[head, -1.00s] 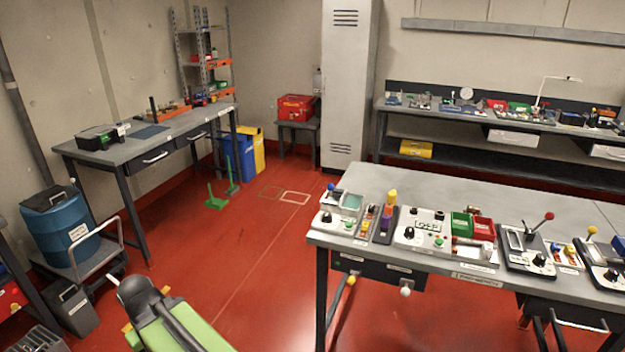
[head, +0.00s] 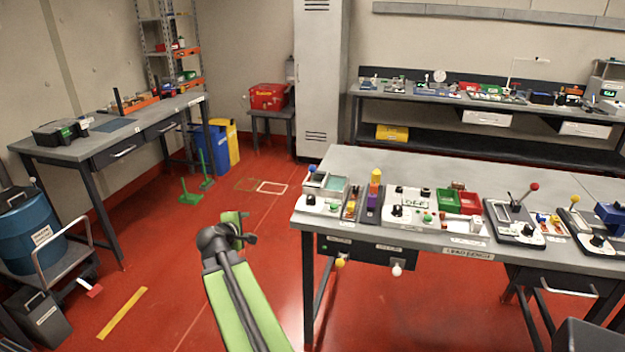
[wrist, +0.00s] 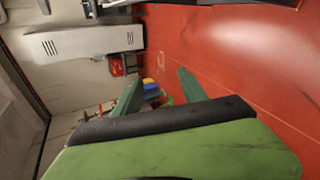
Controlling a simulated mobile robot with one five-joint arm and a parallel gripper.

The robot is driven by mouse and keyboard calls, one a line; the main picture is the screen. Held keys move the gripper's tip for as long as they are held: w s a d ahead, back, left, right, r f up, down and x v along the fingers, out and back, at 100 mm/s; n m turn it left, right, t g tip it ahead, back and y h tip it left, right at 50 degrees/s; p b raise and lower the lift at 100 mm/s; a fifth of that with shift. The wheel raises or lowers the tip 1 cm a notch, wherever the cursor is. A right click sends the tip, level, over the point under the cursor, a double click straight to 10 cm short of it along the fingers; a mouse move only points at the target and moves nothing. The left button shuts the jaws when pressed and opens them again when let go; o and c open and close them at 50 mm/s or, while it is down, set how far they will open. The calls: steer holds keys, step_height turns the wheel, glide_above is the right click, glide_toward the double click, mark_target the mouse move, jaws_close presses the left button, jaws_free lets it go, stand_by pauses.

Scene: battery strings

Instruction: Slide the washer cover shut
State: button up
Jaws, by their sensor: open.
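A small white washer-like unit (head: 318,203) stands at the left front corner of the near workbench, with a black knob and a green button. Its top has a teal opening (head: 336,184) that shows uncovered, and a pale grey panel with a blue knob (head: 312,169) beside it on the left, which looks like the sliding cover. My gripper (head: 240,228) is in the air left of the bench, apart from the unit. In the wrist view, its two green fingers (wrist: 158,80) are spread with nothing between them; the washer is not seen there.
The near workbench (head: 400,165) carries several control boxes, red and green bins (head: 458,199) and levers right of the washer. A drum cart (head: 45,250) stands far left.

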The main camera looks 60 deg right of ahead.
mark_target(311, 170)
steer(key=s+d+r+n+h+b, duration=0.1)
steer(key=s+d+n, duration=0.1)
steer(key=d, duration=0.3)
steer(key=s+d+r+n+t+h, duration=0.1)
steer(key=s+d+r+n, duration=0.1)
steer(key=d, duration=0.3)
steer(key=s+d+r+n+h+b, duration=0.1)
steer(key=s+d+n+h, duration=0.1)
steer(key=d, duration=0.3)
steer(key=shift+s+d+r+n+t+b, duration=0.1)
steer(key=shift+s+n+t+b, duration=0.15)
steer(key=shift+n, duration=0.2)
steer(key=shift+s+r+n+t+b, duration=0.1)
steer(key=shift+s+n+t, duration=0.05)
steer(key=shift+s+n, duration=0.25)
steer(key=s+d+n, duration=0.1)
steer(key=n, duration=0.1)
steer(key=s+d+r+n+t, duration=0.1)
steer(key=d+n, duration=0.1)
steer(key=s+d+n+t+b, duration=0.1)
steer(key=s+d+n, duration=0.1)
steer(key=n, duration=0.1)
steer(key=shift+r+h, duration=0.25)
steer(key=shift+h, duration=0.05)
steer(key=x, duration=1.7)
steer(key=shift+w+d, duration=0.1)
steer(key=shift+d, duration=0.1)
jaws_close()
